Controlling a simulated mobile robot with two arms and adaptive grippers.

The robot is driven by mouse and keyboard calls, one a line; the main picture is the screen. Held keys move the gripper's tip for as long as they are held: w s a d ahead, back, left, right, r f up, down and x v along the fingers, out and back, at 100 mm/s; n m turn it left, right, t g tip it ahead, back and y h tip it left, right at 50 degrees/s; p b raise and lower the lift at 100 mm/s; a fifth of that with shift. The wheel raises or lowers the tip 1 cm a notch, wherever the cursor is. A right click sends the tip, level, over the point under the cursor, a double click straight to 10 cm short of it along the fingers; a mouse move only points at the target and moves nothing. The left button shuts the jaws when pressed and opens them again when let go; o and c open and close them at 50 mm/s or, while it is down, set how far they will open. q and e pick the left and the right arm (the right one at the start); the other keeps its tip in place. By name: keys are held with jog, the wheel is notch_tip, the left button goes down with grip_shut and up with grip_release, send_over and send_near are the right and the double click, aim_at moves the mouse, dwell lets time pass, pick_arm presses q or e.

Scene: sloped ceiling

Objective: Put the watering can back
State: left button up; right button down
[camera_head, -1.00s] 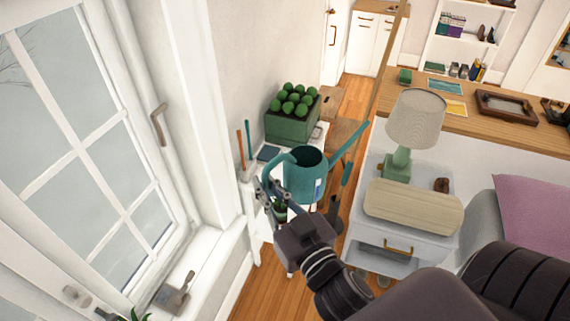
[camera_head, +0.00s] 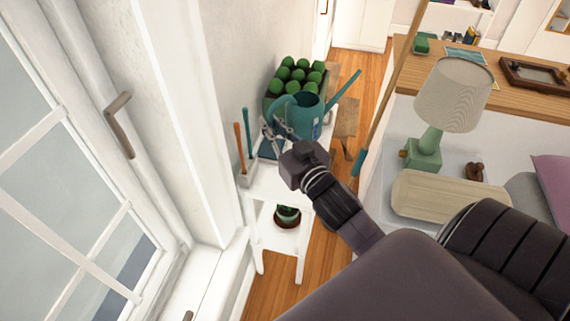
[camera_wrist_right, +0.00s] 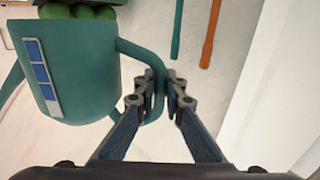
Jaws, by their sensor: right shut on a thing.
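The teal watering can (camera_head: 304,118) is at the white shelf stand (camera_head: 270,190), in front of a green crate (camera_head: 270,103) of round green plants. My right gripper (camera_head: 275,132) is shut on the can's handle. In the right wrist view the can's body (camera_wrist_right: 75,70) with a blue-and-white label is at the left, and its curved handle passes between the fingers of my right gripper (camera_wrist_right: 160,95). The can looks upright, its spout pointing up to the right. I cannot tell whether its base touches the stand top. My left gripper is not in view.
Two upright tools (camera_head: 243,145), one orange-handled and one teal-handled, stand left of the can. A potted plant (camera_head: 287,215) sits on the lower shelf. A window is at left; a bedside lamp (camera_head: 445,100) is at right.

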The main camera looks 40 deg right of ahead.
jog(key=shift+s+a+f+b, duration=0.1)
jog(key=shift+f+b, duration=0.65)
jog(key=shift+f, duration=3.8)
jog(key=shift+s+f+b, duration=0.1)
jog(key=shift+f+b, duration=0.65)
jog(key=shift+f, duration=3.75)
jog(key=shift+f, duration=0.2)
jog(key=c, duration=2)
grip_release()
jog(key=shift+f, duration=0.1)
